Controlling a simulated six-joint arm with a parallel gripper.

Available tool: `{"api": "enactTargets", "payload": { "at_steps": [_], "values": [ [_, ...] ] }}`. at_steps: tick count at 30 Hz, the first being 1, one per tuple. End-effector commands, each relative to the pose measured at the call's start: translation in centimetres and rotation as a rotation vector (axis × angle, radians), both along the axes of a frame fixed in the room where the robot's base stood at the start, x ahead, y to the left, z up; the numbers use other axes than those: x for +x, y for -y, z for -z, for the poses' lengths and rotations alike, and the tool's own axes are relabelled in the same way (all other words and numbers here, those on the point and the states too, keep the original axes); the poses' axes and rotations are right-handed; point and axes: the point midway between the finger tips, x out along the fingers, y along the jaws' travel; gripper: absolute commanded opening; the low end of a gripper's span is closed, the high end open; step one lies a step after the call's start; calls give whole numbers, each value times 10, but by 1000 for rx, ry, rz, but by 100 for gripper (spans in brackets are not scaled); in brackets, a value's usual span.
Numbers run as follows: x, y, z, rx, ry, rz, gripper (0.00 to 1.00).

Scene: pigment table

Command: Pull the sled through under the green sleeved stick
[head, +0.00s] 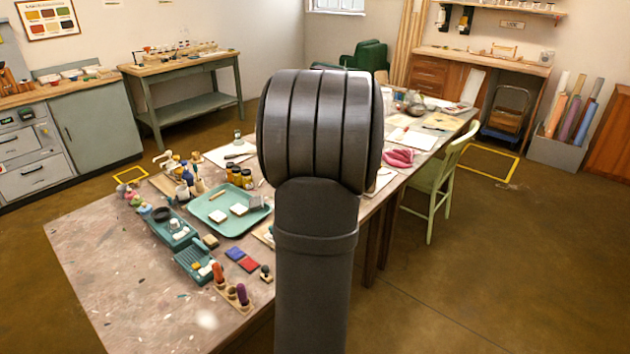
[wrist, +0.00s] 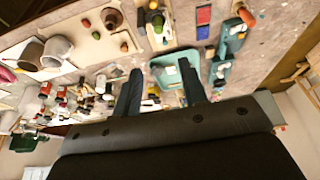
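My gripper (wrist: 161,64) shows in the wrist view as two dark fingers set apart, with nothing between them. It is high above the table, over the teal tray side. In the head view my arm covers the gripper and the middle of the table. A wooden board (wrist: 158,40) in the wrist view carries small upright pieces, among them a green one (wrist: 158,21) that may be the green sleeved stick; it is too small to tell. I cannot pick out the sled with certainty. In the head view only a sliver of this board shows beside my arm.
The teal tray (head: 213,222) holds white blocks. Several bottles crowd behind. The table's (head: 110,260) front left is bare.

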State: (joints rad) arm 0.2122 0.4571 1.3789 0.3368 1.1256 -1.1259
Motion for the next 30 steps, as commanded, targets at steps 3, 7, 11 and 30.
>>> {"api": "enactTargets", "payload": {
  "at_steps": [3,7,11,30],
  "values": [
    [0,0,-1,2,1,1,39],
    [0,0,0,1,1,0,39],
    [5,-2,3,3,-1,-13,39],
    [117,-69,98,26,13,-379,39]
  ]
}}
